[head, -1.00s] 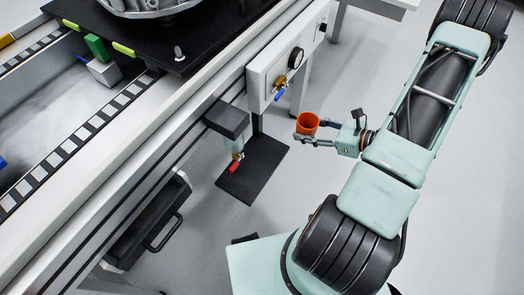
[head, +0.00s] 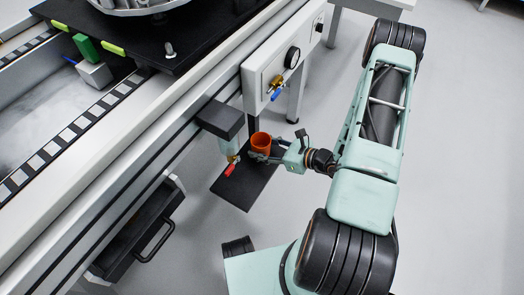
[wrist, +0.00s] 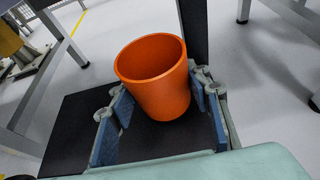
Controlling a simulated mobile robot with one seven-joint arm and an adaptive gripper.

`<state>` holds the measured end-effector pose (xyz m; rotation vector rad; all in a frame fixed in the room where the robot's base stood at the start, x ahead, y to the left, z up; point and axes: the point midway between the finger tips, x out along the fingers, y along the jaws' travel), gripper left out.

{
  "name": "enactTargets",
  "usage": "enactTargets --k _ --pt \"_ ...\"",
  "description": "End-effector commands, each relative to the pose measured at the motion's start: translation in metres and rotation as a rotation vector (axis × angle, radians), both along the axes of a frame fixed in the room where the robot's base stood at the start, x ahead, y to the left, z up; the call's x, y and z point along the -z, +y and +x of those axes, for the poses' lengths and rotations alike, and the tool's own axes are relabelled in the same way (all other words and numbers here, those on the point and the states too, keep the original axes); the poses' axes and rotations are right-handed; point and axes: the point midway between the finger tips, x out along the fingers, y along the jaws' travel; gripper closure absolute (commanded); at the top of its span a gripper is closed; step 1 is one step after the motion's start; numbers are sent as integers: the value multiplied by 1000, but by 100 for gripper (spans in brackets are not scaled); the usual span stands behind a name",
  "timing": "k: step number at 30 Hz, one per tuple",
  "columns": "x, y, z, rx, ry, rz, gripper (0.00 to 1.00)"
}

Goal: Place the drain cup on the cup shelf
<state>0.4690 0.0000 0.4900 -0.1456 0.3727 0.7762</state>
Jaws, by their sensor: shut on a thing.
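The orange drain cup (head: 261,143) is upright with its open mouth facing up. My gripper (head: 268,156) is shut on it. In the wrist view the cup (wrist: 156,80) sits between the two blue-padded fingers of my gripper (wrist: 165,112). The black cup shelf (head: 240,190) is a flat plate below the bench side. In the wrist view the shelf (wrist: 75,125) lies beneath and around the cup. The cup is over the shelf's far right part in the head view. I cannot tell whether its base touches the shelf.
A drain valve with a red handle (head: 231,170) hangs under a black block (head: 220,118), left of the cup. A black post (wrist: 193,30) rises close behind the cup.

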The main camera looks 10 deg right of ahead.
Motion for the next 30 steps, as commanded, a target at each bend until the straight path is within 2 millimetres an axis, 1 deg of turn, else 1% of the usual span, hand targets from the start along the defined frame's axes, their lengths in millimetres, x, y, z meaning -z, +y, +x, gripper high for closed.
enactTargets --k 1,3,10,14,15,19,26,30 --pt "11 0 -1 -1 1 1 81" --pt "15 0 -1 0 1 1 81" --pt "14 0 0 0 0 0 81" --pt "18 0 0 0 -1 1 81" --pt "17 0 0 0 -1 1 52" --pt "16 0 0 0 0 0 38" --pt "16 0 0 0 0 0 38" --pt "12 0 0 0 0 0 38"
